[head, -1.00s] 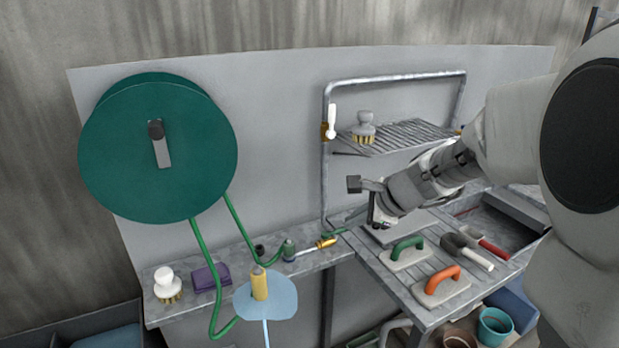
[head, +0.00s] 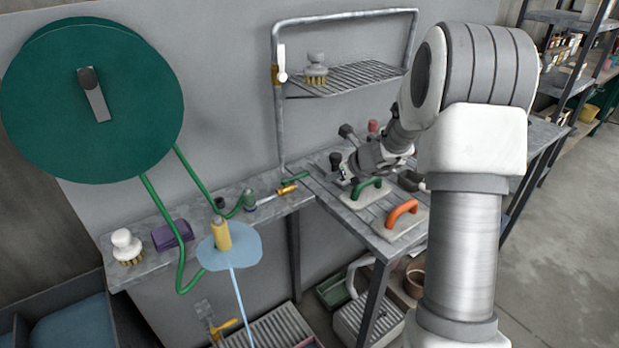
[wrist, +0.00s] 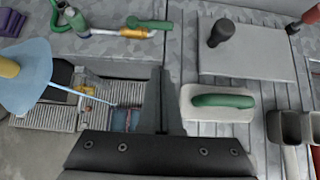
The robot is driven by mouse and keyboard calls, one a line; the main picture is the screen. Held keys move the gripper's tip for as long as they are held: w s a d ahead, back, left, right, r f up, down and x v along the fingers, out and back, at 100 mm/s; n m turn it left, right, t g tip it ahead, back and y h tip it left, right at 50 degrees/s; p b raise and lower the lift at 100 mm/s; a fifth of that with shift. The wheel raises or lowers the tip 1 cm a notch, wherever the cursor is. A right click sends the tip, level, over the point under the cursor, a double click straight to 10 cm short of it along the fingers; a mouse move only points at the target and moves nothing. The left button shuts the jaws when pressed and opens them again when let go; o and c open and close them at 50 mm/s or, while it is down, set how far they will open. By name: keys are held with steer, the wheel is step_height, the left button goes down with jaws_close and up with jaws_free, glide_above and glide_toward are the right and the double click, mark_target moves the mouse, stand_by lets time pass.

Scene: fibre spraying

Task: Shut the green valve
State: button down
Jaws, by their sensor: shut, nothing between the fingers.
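The green valve (head: 293,179) has a green lever on a brass body at the right end of the back ledge, in line with the hose. In the wrist view the valve (wrist: 150,24) is at the top, its lever lying roughly along the brass body. My gripper (head: 346,180) is shut and empty over the slatted bench, right of the valve and apart from it. Its closed fingers (wrist: 161,95) point up the wrist view, below the lever. The exact height of my gripper above the bench is unclear.
A green-handled float (wrist: 222,102) lies close right of my fingers. An orange-handled float (head: 402,212) is beside it. A grey plate with a black knob (wrist: 222,33) lies behind. A pale blue disc (head: 243,252) with a yellow nozzle and a green hose (head: 181,250) are left.

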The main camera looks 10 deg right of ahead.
mark_target(295, 178)
steer(key=x, duration=0.4)
steer(key=r+x, duration=0.1)
steer(key=x, duration=0.2)
steer(key=w+x, duration=0.1)
steer(key=x, duration=0.3)
steer(key=shift+w+a+f, duration=0.1)
steer(key=shift+w+a, duration=0.25)
steer(key=shift+a, duration=0.15)
steer(key=shift+w+a+p, duration=0.2)
steer(key=shift+w+p, duration=0.1)
steer(key=shift+w, duration=0.35)
